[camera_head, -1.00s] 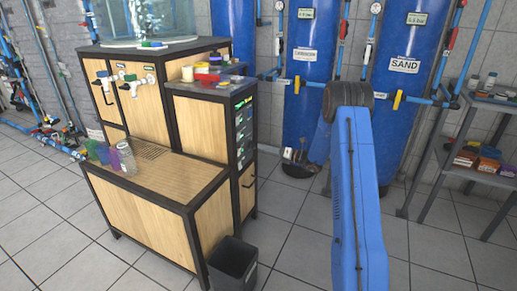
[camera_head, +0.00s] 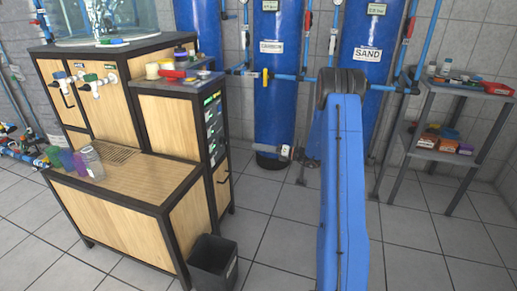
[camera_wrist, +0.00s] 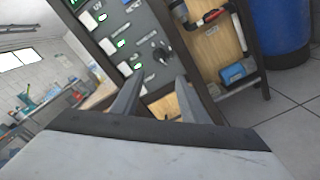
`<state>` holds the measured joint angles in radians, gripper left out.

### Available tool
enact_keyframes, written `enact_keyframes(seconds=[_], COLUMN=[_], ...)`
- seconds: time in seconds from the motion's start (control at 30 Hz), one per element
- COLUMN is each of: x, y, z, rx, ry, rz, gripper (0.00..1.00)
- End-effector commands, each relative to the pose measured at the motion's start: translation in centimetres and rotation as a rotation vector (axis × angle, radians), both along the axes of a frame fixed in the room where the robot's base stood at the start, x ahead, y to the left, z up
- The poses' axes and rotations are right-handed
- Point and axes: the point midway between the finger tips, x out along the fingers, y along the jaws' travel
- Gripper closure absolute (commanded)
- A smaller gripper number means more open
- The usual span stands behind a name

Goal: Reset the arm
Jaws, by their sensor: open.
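My gripper (camera_wrist: 158,98) shows in the wrist view with its two grey fingers apart and nothing between them. Behind the fingers is a dark control panel (camera_wrist: 135,45) with green-lit switches and a black knob. The panel looks tilted in this view. My blue arm stands upright right of centre in the head view. My gripper cannot be made out clearly there.
A wooden cabinet (camera_head: 125,205) with cups and a bottle on its lower top stands at left. A black bin (camera_head: 213,262) is beside it. Blue tanks (camera_head: 372,70) line the wall. A grey shelf (camera_head: 430,155) is at right. Tiled floor is clear in front.

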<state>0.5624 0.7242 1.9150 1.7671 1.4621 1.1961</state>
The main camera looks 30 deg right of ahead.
Motion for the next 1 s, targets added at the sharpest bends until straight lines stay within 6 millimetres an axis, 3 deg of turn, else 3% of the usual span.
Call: enact_keyframes(seconds=[0.33, 0.47, 0.67, 1.0], x=[0.0, -0.6, -3.7, -11.6], y=[0.1, 1.6, 7.1, 15.9], z=[0.1, 1.4, 5.3, 10.9], rx=[-0.003, -0.044, -0.213, -0.545], ry=[-0.001, -0.019, -0.088, -0.258], rz=[0.003, 0.036, 0.172, 0.441], gripper=[0.6, 0.6, 0.6, 0.6])
